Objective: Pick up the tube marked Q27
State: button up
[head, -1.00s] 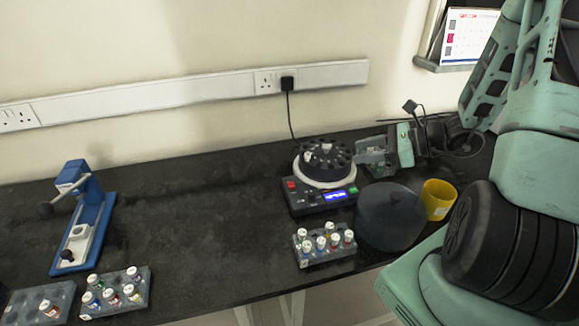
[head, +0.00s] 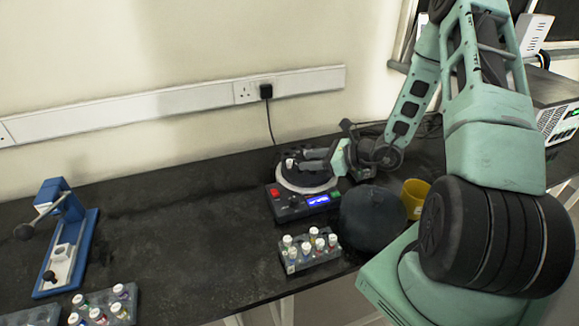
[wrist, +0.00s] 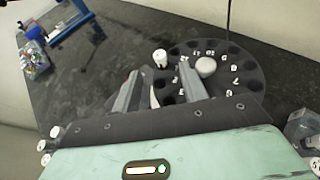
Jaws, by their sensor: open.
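A white-capped tube (wrist: 160,58) stands in the black rotor (wrist: 238,93) of the device, near the rotor's edge; it also shows in the head view (head: 290,163). I cannot read a Q27 mark on any tube. My gripper (wrist: 158,72) is open and empty, low over the rotor. In the wrist view the tube is just beyond and between its two fingertips, not gripped. In the head view my gripper (head: 308,158) reaches in from the right. Several white-capped tubes stand in a grey rack (head: 318,262) in front of the device; their marks are too small to read.
The device (head: 285,208) has a red button and a lit blue display. A dark round lid (head: 372,220) and a yellow cup (head: 415,197) stand to its right. Another tube rack (head: 125,318) and a blue press (head: 68,235) are left. The middle bench is clear.

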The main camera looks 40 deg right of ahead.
aim_at(296, 168)
jog(key=shift+p+x, duration=0.85)
jog(key=shift+x, duration=1.75)
jog(key=shift+f, duration=0.15)
grip_shut()
